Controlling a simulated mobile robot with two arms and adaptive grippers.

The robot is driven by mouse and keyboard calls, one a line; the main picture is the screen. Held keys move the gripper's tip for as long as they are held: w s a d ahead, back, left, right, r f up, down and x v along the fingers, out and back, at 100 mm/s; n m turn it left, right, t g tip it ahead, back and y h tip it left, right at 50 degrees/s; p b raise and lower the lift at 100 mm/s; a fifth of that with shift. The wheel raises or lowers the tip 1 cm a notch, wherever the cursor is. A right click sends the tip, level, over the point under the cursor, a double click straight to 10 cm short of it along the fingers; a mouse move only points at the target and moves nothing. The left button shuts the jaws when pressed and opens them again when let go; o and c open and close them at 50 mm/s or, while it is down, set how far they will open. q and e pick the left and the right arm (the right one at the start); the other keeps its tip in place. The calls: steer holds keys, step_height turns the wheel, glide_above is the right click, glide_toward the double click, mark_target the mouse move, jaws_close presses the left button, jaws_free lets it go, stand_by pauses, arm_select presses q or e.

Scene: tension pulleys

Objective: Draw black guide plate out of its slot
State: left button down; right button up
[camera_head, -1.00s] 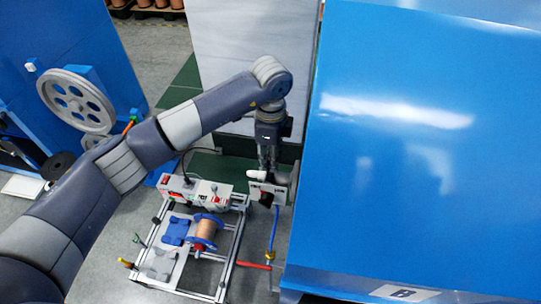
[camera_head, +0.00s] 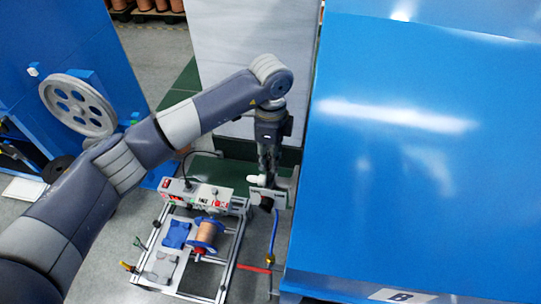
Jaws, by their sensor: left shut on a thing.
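My left gripper (camera_head: 264,181) is at the grey bracket (camera_head: 279,199) beside the blue cabinet. It is shut on a small dark part, which I take to be the black guide plate (camera_head: 264,203). The plate is small and mostly covered by the gripper, and I cannot tell how much of it sits in its slot. A pale rounded part (camera_head: 257,180) shows just left of the fingers. My right gripper is not in view.
The large blue cabinet (camera_head: 400,180) fills the right side. Left of the bracket stands a metal frame (camera_head: 228,262) with a copper-coloured spool (camera_head: 207,234) and a control box (camera_head: 205,195). A blue hose (camera_head: 274,235) hangs below the bracket. A spoked wheel (camera_head: 78,105) is at upper left.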

arm_select(q)
steer(key=shift+r+p, duration=1.05)
steer(key=shift+r, duration=0.95)
